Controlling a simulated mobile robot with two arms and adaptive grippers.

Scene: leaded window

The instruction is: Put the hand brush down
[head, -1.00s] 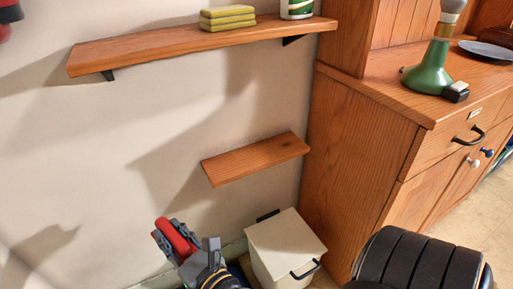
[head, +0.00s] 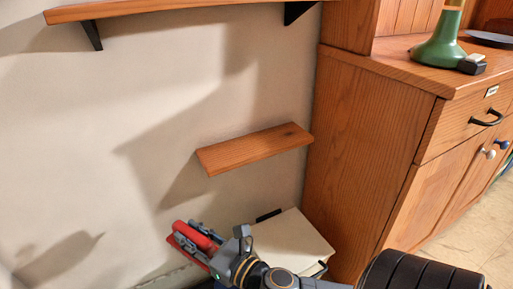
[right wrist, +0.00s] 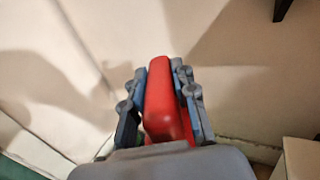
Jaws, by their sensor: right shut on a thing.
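The red hand brush (head: 203,237) is in my right gripper (head: 195,240), low in front of the wall and left of a white box. In the right wrist view the red handle of the brush (right wrist: 161,100) stands between the two fingers of my right gripper (right wrist: 160,95), which is shut on it. The brush's far end is hidden, and I cannot see bristles. My left gripper is not in view.
A small wooden shelf (head: 255,148) is on the wall above the gripper, with its top bare. A longer shelf (head: 150,9) is higher up. The white lidded box (head: 290,243) stands beside a wooden cabinet (head: 365,150) with a green lamp (head: 440,45) on it.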

